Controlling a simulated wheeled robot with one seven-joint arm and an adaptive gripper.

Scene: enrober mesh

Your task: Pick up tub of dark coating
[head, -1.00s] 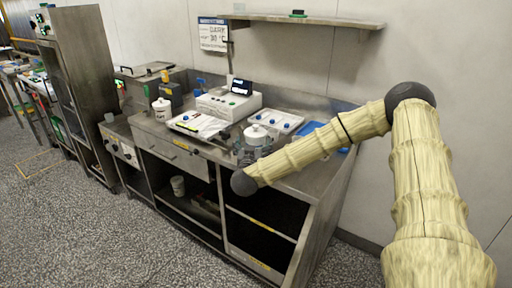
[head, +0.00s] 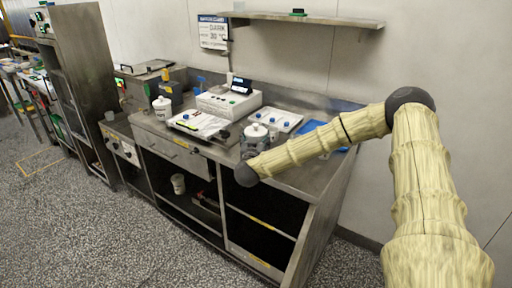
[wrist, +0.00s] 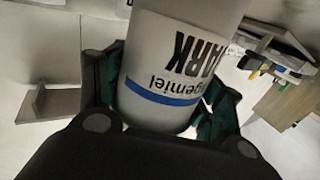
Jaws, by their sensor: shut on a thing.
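The tub of dark coating (head: 257,132) is a white lidded tub over the right part of the steel bench. In the wrist view the tub (wrist: 190,65) shows large "DARK" lettering, upside down, and a blue stripe. My gripper (head: 254,146) is shut on the tub, with a dark finger with greenish pads on each side of it. The wrist view also shows my gripper (wrist: 160,95) around it. The head view does not show clearly whether the tub's base is clear of the bench top, since my gripper hides its lower part.
A second white tub (head: 162,108) stands at the left of the bench. A white machine (head: 229,102), a tray with a sheet (head: 199,124) and a white tray with blue knobs (head: 275,118) lie close by. A shelf (head: 305,20) is on the wall above.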

